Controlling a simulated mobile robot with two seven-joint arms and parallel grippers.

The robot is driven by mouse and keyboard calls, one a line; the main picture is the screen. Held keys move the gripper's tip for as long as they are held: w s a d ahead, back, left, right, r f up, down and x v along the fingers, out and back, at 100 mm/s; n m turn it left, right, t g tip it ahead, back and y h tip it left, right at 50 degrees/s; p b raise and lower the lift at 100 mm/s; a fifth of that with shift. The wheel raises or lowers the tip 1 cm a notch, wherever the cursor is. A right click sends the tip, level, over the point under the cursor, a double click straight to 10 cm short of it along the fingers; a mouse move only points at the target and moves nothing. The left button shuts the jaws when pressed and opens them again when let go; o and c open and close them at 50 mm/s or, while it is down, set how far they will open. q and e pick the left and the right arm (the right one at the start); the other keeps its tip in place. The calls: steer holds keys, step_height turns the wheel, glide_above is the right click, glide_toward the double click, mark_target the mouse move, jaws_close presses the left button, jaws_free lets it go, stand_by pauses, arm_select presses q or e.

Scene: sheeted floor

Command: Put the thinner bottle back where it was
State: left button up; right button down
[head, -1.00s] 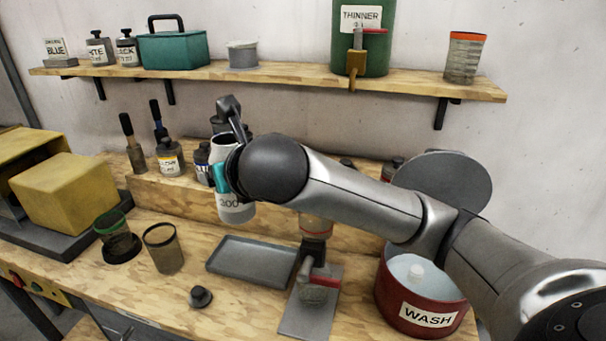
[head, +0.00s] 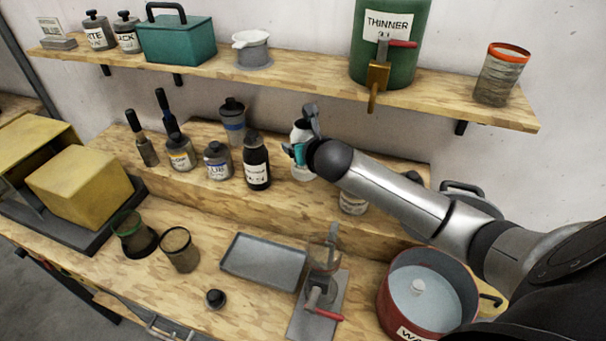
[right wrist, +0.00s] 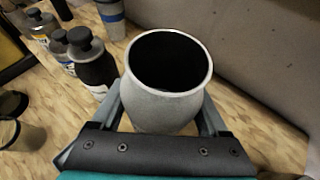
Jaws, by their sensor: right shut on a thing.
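My right gripper (head: 302,150) is shut on a pale grey, open-mouthed bottle (head: 301,171). In the right wrist view this bottle (right wrist: 165,108) is upright between the fingers, its mouth uncapped and its inside dark. It is at or just above the raised wooden step (head: 285,205), right of a dark capped bottle (head: 257,163); I cannot tell if it touches the step. Its label is not readable now. The dark bottle's label is also too small to read. My left gripper is not in view.
Several capped bottles, such as a grey one (head: 217,161), stand on the step to the left. A white-labelled jar (head: 353,203) is partly behind my arm. Below are a grey tray (head: 240,268), a black cap (head: 215,298) and a red wash pot (head: 388,300). A green thinner drum (head: 368,62) stands on the shelf.

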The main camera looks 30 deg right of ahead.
mark_target(309, 174)
step_height(309, 174, down, 4)
steer(key=shift+r, duration=0.15)
step_height(309, 174, down, 4)
steer(key=shift+r+b, duration=0.1)
steer(key=shift+b, duration=0.4)
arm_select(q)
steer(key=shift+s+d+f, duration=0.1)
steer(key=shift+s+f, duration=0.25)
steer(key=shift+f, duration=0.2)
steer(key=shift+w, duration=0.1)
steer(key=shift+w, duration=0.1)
arm_select(e)
jaws_free()
steer(key=shift+f, duration=0.2)
steer(key=shift+s+r, duration=0.1)
steer(key=shift+r, duration=0.1)
arm_select(q)
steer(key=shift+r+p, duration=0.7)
steer(key=shift+p, duration=0.05)
arm_select(e)
steer(key=v, duration=1.2)
steer(key=shift+f, duration=0.1)
